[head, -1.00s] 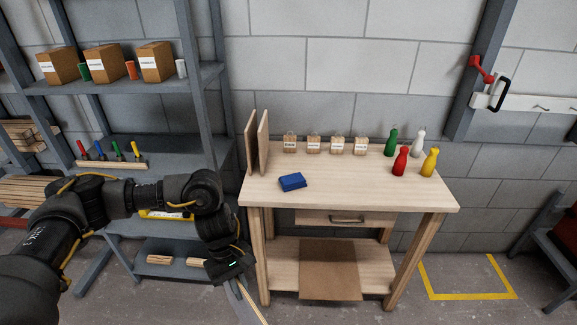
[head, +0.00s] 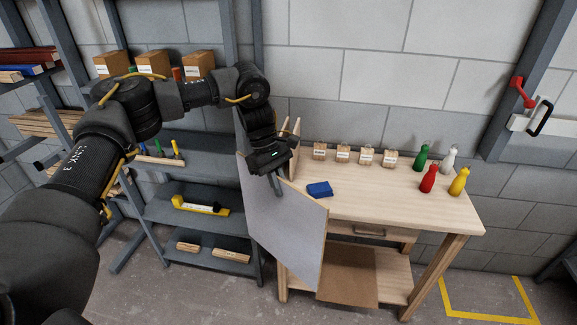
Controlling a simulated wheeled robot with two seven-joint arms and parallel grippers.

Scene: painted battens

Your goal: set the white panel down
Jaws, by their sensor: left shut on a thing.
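The white panel (head: 283,232) is a thin board with a pale grey-white face and wooden edges. It hangs upright and slightly tilted in front of the left end of the wooden workbench (head: 400,196). My left gripper (head: 279,184) is shut on its top edge. The panel hides the bench's left end and part of the shelf unit behind it. Whether its lower edge touches anything is unclear. My right gripper is not in view.
Upright boards (head: 292,140), several tagged wooden blocks (head: 343,153) and bottles, including a red one (head: 428,179), stand farther back. The front middle of the benchtop is clear. A grey shelf unit (head: 200,209) stands left.

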